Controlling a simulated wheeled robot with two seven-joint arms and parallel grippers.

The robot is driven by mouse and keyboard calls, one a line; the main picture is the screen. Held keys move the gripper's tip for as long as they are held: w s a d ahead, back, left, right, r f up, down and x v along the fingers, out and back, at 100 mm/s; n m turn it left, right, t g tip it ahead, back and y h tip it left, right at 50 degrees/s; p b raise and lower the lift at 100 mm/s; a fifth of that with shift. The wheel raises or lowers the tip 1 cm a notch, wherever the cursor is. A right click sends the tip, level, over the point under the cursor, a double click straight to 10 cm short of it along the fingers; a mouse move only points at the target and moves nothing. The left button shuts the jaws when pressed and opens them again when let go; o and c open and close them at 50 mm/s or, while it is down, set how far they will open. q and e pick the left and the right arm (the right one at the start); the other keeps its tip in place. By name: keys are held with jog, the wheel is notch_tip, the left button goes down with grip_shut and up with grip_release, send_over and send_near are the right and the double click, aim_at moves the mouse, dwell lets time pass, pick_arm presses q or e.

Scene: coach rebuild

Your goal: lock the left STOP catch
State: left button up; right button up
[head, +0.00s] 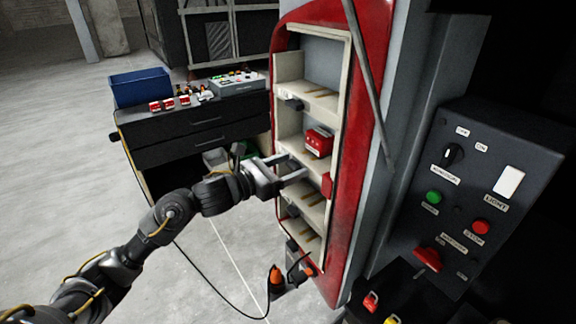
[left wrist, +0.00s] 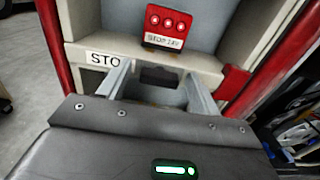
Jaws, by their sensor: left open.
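The left STOP catch is a dark block (left wrist: 158,77) on the front edge of a cream shelf in the left wrist view. A white label (left wrist: 103,58) beside it reads "STO", the rest hidden by a finger. My left gripper (head: 294,168) is open at the middle shelf of the red-framed cabinet. In the left wrist view its fingers stand on either side of the catch, with gaps; contact is not visible. My right gripper is not in view.
The red cabinet frame (head: 372,95) borders the shelves, with a slanted grey bar in front. Dark catches show on the upper shelf (head: 291,103) and lower shelf (head: 292,210). A control panel (head: 470,195) stands right; a black drawer cabinet (head: 200,140) with a blue bin (head: 140,87) stands left.

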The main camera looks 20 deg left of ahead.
pick_arm(q)
jog(key=shift+c, duration=0.3)
jog(key=c, duration=0.9)
